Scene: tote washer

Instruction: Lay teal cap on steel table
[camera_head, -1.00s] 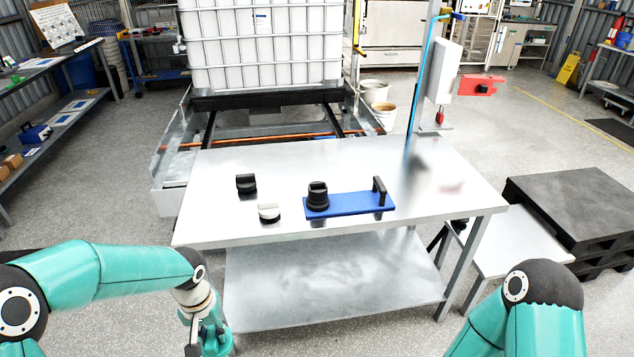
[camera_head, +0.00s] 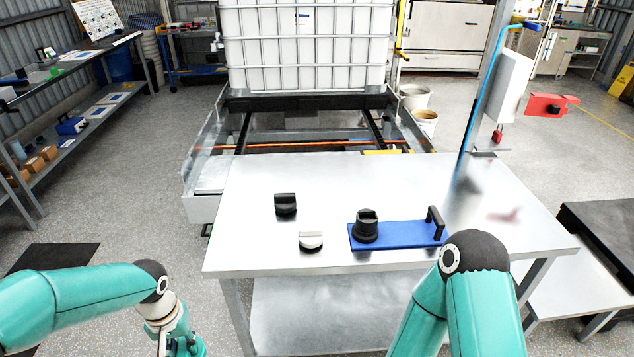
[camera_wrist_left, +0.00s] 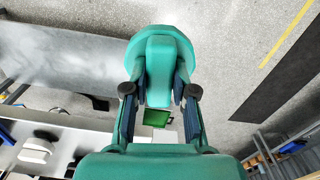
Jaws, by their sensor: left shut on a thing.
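The teal cap (camera_wrist_left: 160,50) is a round disc with a raised grip bar, seen in the left wrist view. My left gripper (camera_wrist_left: 160,90) is shut on the bar, one finger on each side. In the head view my left wrist is at the bottom left, left of the table, and the cap cannot be made out there. The steel table (camera_head: 350,185) stands ahead with a bare, shiny top. My right arm shows at the bottom right, but its gripper is out of view.
On the table are a black cap (camera_head: 285,204), a white cap (camera_head: 311,241) and a blue board (camera_head: 400,234) with a handle and a dark cap (camera_head: 366,226). A post rises at the table's right side. The table's left front and back middle are clear.

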